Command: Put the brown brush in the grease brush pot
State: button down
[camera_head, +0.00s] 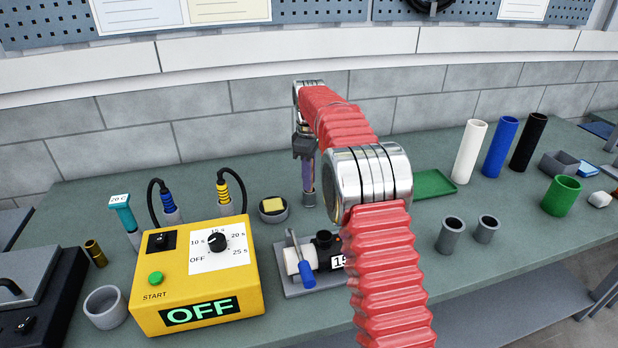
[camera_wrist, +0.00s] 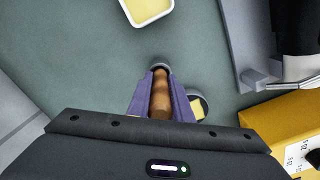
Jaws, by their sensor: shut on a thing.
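My gripper (camera_head: 309,178) points down at the back of the bench, its purple fingers shut on the brown brush (camera_wrist: 160,98).
A yellow timer box (camera_head: 195,275) and a grey fixture (camera_head: 305,282) stand nearer. A pale yellow tub (camera_wrist: 148,10) shows in the wrist view. Grey cups (camera_head: 451,236) stand to the right.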

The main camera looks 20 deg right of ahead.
jog(key=c, duration=1.6)
grip_release()
notch_tip(320, 180, up, 11)
jog(key=shift+f, duration=0.1)
jog(key=shift+r, duration=0.65)
